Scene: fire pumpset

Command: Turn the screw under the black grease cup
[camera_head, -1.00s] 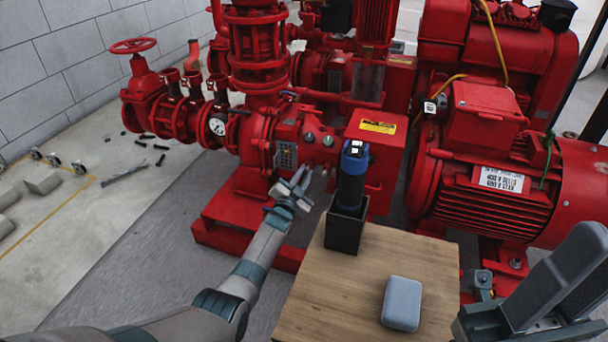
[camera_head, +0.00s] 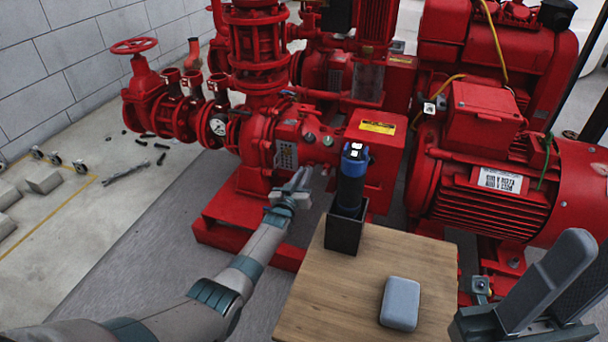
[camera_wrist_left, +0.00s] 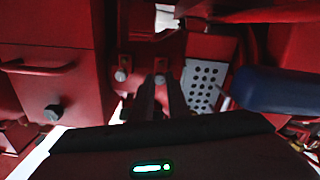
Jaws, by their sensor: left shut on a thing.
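My left gripper (camera_head: 298,180) reaches to the front of the red pump housing (camera_head: 290,130), below two small caps on its top. The darker cap, likely the black grease cup (camera_head: 309,138), stands upright just above the fingertips. In the left wrist view, my left gripper (camera_wrist_left: 160,92) has its dark fingers together at a small pale screw head (camera_wrist_left: 160,79), shut on it as far as I can see. The fingers partly hide the screw. My right gripper (camera_head: 565,285) is at the lower right, empty, with its fingers apart.
A wooden table (camera_head: 345,290) stands in front, with a black holder (camera_head: 344,234) carrying a blue-and-black tool (camera_head: 352,175) close right of my left gripper, and a grey case (camera_head: 400,303). A perforated plate (camera_wrist_left: 203,84) is beside the fingers. A red motor (camera_head: 490,190) fills the right.

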